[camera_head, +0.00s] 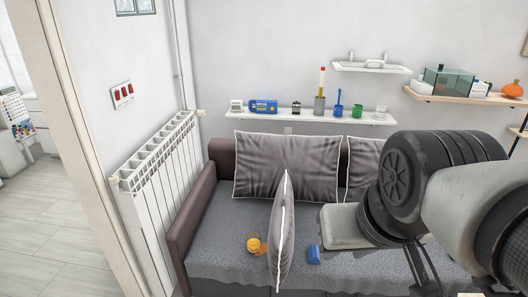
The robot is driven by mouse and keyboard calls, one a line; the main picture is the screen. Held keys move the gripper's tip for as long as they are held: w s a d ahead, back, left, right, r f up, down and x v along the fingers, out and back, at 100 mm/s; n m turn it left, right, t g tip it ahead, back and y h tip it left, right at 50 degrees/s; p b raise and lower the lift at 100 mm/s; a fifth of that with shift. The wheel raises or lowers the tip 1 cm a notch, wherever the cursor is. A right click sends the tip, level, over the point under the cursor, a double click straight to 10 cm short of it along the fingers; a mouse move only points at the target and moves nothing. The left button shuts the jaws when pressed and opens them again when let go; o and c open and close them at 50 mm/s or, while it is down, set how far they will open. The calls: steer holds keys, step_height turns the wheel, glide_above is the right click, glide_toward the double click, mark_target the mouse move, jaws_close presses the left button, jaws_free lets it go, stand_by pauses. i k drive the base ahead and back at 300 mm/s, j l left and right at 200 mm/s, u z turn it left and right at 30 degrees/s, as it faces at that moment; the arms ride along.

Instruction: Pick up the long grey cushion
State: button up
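A long grey cushion (287,166) with pale piping leans against the sofa back on the left side. A second grey cushion (281,240) stands on the seat in front of it, seen nearly edge-on. A third grey cushion (361,162) leans at the back to the right, partly hidden by my arm. My gripper (426,280) shows as thin dark parts below my arm at the lower right, over the seat and apart from the long cushion. Whether its fingers are open or shut is unclear.
The sofa (226,232) has a brown left armrest. An orange object (255,245) and a small blue object (313,254) lie on its seat. A white radiator (160,185) stands left. A low shelf (300,116) with several items runs above the cushions. My arm hides the right side.

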mark_target(282, 233)
steer(key=i+j+z, duration=0.1)
steer(key=i, duration=0.35)
steer(key=i+j+z, duration=0.1)
steer(key=i+j, duration=0.2)
steer(key=i, duration=0.2)
steer(key=i+j, duration=0.25)
steer(key=i, duration=0.2)
steer(key=z, duration=0.05)
